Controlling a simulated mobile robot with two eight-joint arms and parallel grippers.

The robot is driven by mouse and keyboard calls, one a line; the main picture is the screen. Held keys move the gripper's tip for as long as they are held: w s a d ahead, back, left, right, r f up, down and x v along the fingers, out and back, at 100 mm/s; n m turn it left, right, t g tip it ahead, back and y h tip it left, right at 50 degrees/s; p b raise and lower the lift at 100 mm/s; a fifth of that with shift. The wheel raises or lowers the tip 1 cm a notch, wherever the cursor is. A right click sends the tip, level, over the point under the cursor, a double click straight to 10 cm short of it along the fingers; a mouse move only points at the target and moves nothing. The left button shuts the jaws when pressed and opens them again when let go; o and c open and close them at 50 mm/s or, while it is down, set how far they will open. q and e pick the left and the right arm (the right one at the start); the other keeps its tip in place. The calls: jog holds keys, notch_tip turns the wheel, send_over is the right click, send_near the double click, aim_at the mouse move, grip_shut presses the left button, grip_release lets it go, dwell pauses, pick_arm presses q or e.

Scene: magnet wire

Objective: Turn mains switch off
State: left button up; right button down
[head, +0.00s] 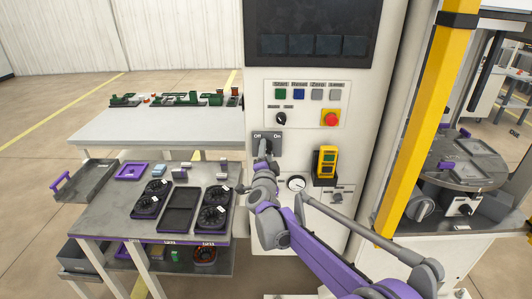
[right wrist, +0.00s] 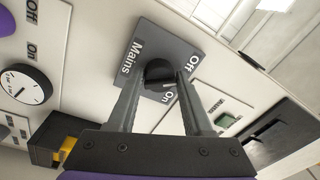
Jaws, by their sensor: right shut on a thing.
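The mains switch is a black round knob (right wrist: 160,74) on a grey plate (right wrist: 192,48) marked "Mains", "Off" and "On" in the right wrist view. A small pale mark on the knob shows on the side towards "On". My right gripper (right wrist: 159,78) is shut on the knob, one finger on each side of it. In the head view the grey plate (head: 259,137) sits on the white cabinet, and my right gripper (head: 264,150) reaches it from below and hides the knob. My left gripper is not in view.
Above the switch are several buttons and a red emergency stop (head: 331,118). A yellow device (head: 325,162) in a black holder and a round gauge (head: 296,183) are close by. A yellow post (head: 425,120) stands right; a grey table (head: 106,213) with fans stands left.

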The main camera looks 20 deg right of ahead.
jog(key=shift+f+n, duration=0.15)
jog(key=shift+n, duration=0.55)
jog(key=shift+c, duration=1.8)
grip_release()
jog(key=v, duration=1)
jog(key=shift+s, duration=0.4)
jog(key=shift+a, duration=0.1)
